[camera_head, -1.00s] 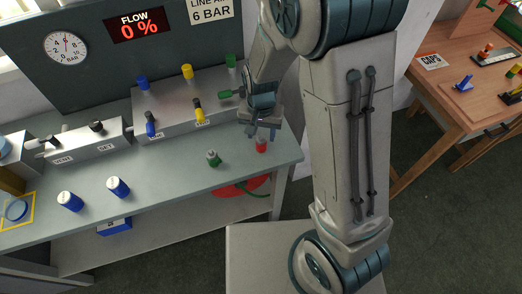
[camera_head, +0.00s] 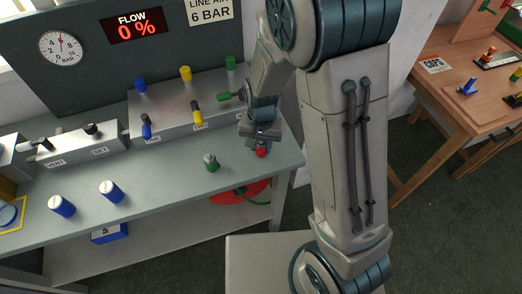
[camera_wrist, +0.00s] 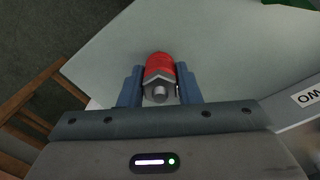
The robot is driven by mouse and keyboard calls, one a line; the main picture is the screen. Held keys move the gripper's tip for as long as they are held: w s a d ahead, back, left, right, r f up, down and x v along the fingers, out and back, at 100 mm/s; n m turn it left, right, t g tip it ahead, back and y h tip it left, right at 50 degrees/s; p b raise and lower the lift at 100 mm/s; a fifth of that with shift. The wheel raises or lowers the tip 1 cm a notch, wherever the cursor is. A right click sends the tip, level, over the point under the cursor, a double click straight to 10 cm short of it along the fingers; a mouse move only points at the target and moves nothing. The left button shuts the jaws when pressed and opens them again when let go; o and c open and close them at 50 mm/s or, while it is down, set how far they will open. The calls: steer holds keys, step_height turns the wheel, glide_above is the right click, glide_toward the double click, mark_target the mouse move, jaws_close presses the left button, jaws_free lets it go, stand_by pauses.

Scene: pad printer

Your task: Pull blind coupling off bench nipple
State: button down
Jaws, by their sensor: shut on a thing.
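A red coupling (camera_head: 261,151) stands near the right front corner of the grey bench (camera_head: 180,183). In the wrist view the red coupling (camera_wrist: 159,67) shows a metal hex end and sits between the two blue-grey fingers of my gripper (camera_wrist: 160,88). My gripper (camera_head: 261,143) is shut on it from above in the head view. The nipple under the red coupling is hidden. A green coupling (camera_head: 211,162) stands upright on the bench to the left, apart from my gripper.
A grey valve block (camera_head: 180,110) with blue, yellow and green caps and levers stands behind. A wooden table (camera_head: 455,85) is at the right.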

mark_target(261, 142)
steer(key=shift+r+p, duration=0.75)
steer(key=shift+r, duration=0.2)
stand_by(0.5)
steer(key=shift+r+p, duration=1.75)
steer(key=shift+r, duration=0.5)
